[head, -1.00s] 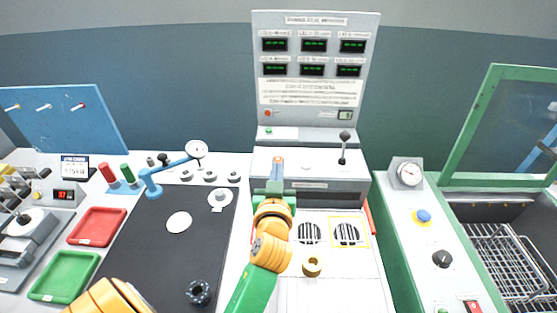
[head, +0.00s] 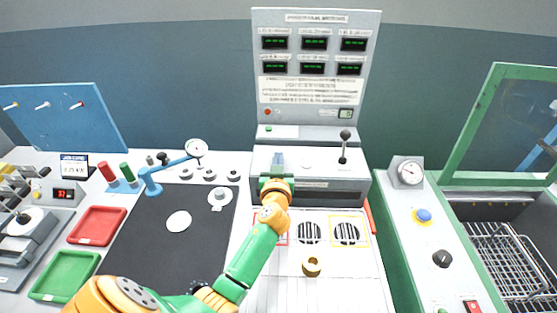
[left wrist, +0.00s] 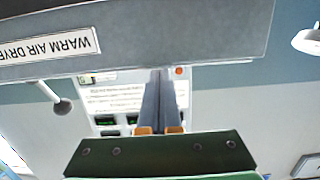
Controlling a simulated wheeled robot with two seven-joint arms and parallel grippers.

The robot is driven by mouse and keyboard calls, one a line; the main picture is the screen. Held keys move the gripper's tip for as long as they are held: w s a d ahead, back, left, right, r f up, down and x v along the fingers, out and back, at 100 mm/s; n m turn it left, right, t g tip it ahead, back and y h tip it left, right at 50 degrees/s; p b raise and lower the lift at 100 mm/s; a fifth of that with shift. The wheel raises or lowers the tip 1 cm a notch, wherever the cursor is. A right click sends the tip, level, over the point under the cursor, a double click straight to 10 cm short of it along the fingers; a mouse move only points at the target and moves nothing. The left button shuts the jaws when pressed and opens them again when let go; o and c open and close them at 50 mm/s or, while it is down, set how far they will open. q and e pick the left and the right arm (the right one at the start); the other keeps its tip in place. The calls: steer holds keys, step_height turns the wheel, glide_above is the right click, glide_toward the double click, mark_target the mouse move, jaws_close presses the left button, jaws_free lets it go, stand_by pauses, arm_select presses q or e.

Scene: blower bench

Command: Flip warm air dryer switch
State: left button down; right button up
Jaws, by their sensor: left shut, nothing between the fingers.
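The warm air dryer (head: 335,185) is a grey box at the back of the bench, with a name label on its front. A lever with a black ball knob (head: 345,134) stands upright on its right part. In the left wrist view, the dryer's label (left wrist: 48,48) appears upside down, with the ball knob (left wrist: 62,108) to the lower left. My left gripper (head: 278,157) is shut and empty at the dryer's left part, apart from the lever. The left wrist view shows its fingers (left wrist: 158,72) together by the dryer's edge; contact cannot be told. My right gripper is not in view.
A grey display panel (head: 315,112) rises behind the dryer. Round vents (head: 347,232) and a brass ring (head: 312,267) are in front of it. A gauge box (head: 407,173) stands right. A black mat (head: 145,245) and a blue-armed dial stand (head: 152,188) are left.

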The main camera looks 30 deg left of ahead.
arm_select(q)
steer(key=shift+r+p, duration=0.25)
steer(key=shift+p, duration=0.45)
steer(key=shift+w+a+f+g, duration=0.1)
steer(key=shift+f+g, duration=0.3)
steer(key=r+p, duration=0.2)
steer(key=r, duration=0.1)
steer(key=r+p, duration=0.1)
steer(key=p, duration=0.1)
steer(key=shift+w+a+r, duration=0.25)
steer(key=shift+a, duration=0.05)
steer(key=r+v, duration=0.1)
steer(key=v, duration=0.9)
steer(key=shift+b, duration=0.4)
steer(key=shift+w, duration=0.1)
